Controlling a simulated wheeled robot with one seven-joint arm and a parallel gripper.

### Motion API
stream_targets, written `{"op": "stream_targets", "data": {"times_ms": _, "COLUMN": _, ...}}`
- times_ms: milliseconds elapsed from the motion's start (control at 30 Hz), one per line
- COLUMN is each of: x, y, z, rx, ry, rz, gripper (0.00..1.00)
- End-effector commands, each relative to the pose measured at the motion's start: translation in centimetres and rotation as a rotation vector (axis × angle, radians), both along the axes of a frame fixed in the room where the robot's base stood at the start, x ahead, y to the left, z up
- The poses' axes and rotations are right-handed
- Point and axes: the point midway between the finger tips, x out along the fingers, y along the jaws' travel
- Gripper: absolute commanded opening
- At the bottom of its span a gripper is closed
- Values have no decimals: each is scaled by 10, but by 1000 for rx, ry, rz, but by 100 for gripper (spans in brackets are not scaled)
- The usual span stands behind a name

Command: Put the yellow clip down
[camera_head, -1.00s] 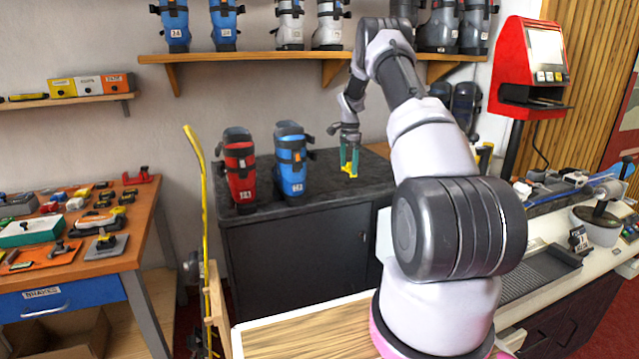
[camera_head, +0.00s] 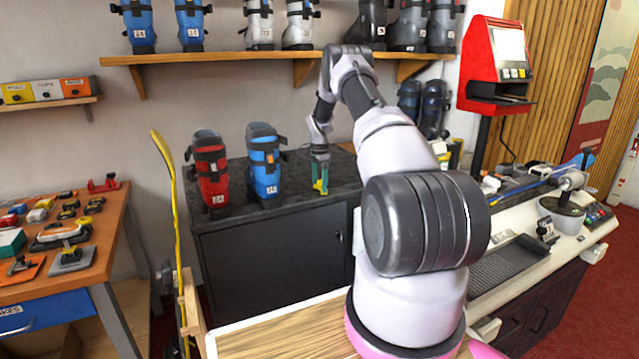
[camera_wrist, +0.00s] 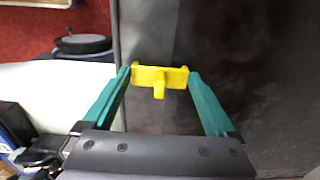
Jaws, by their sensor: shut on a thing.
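The yellow clip (camera_wrist: 160,77) is a small flat bar with a short stub, held between the green fingertips of my gripper (camera_wrist: 162,84) in the wrist view. In the head view my gripper (camera_head: 320,180) points down at the dark cabinet top (camera_head: 345,172), to the right of the blue boot. The yellow clip also shows there as a small yellow spot (camera_head: 320,190) at the fingertips. I cannot tell whether the clip touches the cabinet top.
A red boot (camera_head: 209,172) and a blue boot (camera_head: 264,162) stand on the cabinet top left of my gripper. A shelf of boots (camera_head: 215,57) hangs above. A workbench with tools (camera_head: 75,262) is at left, and a counter (camera_head: 520,262) is at right.

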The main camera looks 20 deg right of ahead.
Motion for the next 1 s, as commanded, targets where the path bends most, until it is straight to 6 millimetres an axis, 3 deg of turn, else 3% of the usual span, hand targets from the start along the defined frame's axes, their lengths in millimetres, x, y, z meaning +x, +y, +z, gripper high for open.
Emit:
{"op": "stream_targets", "data": {"times_ms": 200, "x": 0, "y": 0, "z": -2, "rx": 0, "ry": 1, "rz": 0, "gripper": 36}}
{"op": "stream_targets", "data": {"times_ms": 233, "x": 0, "y": 0, "z": -2, "rx": 0, "ry": 0, "rz": 0, "gripper": 100}}
{"op": "stream_targets", "data": {"times_ms": 567, "x": 0, "y": 0, "z": 4, "rx": 0, "ry": -1, "rz": 0, "gripper": 100}}
{"op": "stream_targets", "data": {"times_ms": 667, "x": 1, "y": 0, "z": 17, "rx": -1, "ry": -1, "rz": 0, "gripper": 100}}
{"op": "stream_targets", "data": {"times_ms": 1000, "x": 0, "y": 0, "z": 89, "rx": -1, "ry": -2, "rz": 0, "gripper": 100}}
